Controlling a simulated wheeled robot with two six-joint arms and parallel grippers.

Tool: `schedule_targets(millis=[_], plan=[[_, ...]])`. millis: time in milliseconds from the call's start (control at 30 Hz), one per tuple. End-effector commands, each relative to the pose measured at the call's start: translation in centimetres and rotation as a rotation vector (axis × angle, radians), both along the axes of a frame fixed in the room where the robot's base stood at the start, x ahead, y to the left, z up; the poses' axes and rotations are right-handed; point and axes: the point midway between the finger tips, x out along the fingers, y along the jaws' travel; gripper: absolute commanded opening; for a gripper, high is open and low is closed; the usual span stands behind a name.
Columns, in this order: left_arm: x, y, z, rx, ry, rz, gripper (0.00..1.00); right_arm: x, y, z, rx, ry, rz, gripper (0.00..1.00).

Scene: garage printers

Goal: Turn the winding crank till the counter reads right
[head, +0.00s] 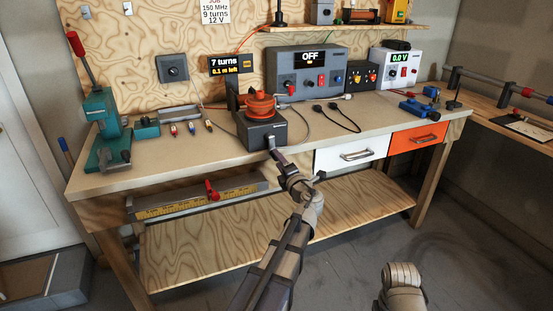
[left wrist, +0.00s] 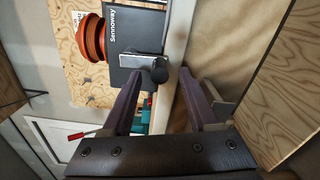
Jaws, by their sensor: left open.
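The winder (head: 262,132) is a dark box at the bench's front edge with an orange spool (head: 260,104) on it. Its counter display (head: 231,65) reads "7 turns" and "0.1 m left". The job note (head: 216,11) says "9 turns". My left gripper (head: 280,161) is at the winder's front. In the left wrist view its two fingers (left wrist: 160,92) are open. The crank (left wrist: 148,62), a grey arm with a dark knob, lies just past and between the fingertips; I cannot tell whether they touch it. My right gripper is out of view.
On the bench (head: 150,165), a teal press (head: 103,130) stands at left and small coloured tools (head: 190,128) lie left of the winder. A black cable (head: 338,115) lies to its right. A power supply (head: 305,72) reads "OFF". Drawers (head: 351,153) are below the bench.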

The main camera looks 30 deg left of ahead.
Motion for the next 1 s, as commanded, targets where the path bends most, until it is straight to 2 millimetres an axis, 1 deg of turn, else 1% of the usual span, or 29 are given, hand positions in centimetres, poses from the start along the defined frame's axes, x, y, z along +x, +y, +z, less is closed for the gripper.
schedule_targets(millis=[33, 100, 233, 333, 500, 800, 867, 967, 1000], plan=[[-0.9, -0.8, 0.0, 0.000, 0.000, -0.002, 0.59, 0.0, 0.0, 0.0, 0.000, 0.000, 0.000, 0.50], [-1.6, -1.7, 0.0, 0.000, 0.000, -0.002, 0.59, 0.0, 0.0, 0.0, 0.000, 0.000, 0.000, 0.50], [-2.6, -2.9, 0.0, 0.000, 0.000, -0.002, 0.59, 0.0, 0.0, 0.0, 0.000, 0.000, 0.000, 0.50], [-3.1, -3.5, 0.0, 0.000, 0.000, 0.000, 0.59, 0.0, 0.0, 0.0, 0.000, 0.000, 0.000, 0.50], [-3.3, -3.8, 0.0, 0.000, 0.000, 0.000, 0.59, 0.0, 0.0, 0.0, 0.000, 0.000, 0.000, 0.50], [-3.3, -3.7, 0.0, -0.017, -0.020, 0.000, 0.59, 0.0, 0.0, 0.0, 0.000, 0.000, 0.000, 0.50], [-3.3, -3.7, 0.0, -0.054, -0.063, 0.001, 0.59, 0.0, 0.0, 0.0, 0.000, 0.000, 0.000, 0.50], [-3.5, -3.5, 0.0, -0.169, -0.198, 0.001, 0.59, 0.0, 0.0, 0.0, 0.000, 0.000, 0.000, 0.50], [-3.6, -3.4, 0.0, -0.229, -0.268, 0.001, 0.59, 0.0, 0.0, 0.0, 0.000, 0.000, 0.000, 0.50]])
